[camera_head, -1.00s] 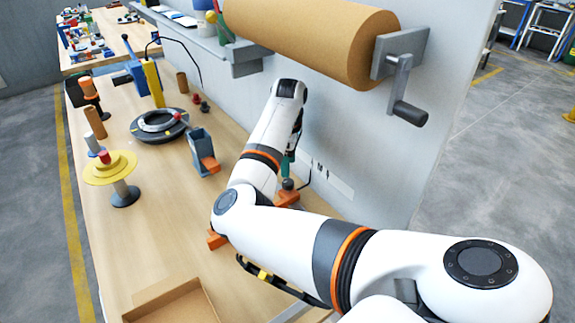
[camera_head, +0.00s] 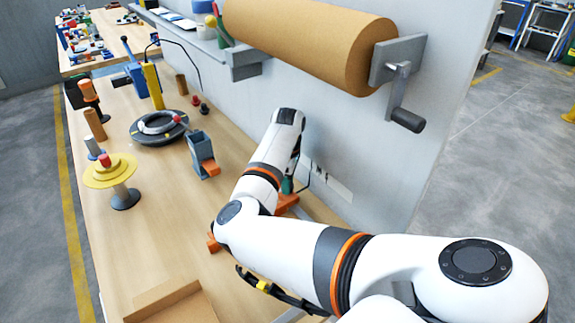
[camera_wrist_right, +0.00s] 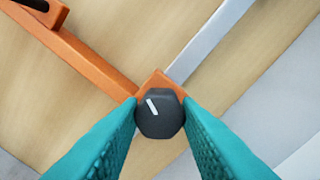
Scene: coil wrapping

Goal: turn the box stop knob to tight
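The box stop knob (camera_wrist_right: 158,116) is dark grey and faceted, with a short white line on its top that tilts slightly left of upright in the right wrist view. It sits on an orange block (camera_wrist_right: 160,80) where an orange bar meets a metal rail. My right gripper (camera_wrist_right: 160,108) has its teal fingers on both sides of the knob, seemingly touching it. In the head view, the right gripper (camera_head: 288,187) points down at the orange part (camera_head: 285,203) beside the wall panel, and the knob is hidden there. My left gripper is not in view.
A second dark knob (camera_wrist_right: 45,10) sits on orange at the wrist view's upper left. On the table are an open cardboard box (camera_head: 172,303), a grey holder (camera_head: 201,150), a yellow-topped stand (camera_head: 110,172) and a black ring coil (camera_head: 158,128). A brown paper roll (camera_head: 310,38) hangs above.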

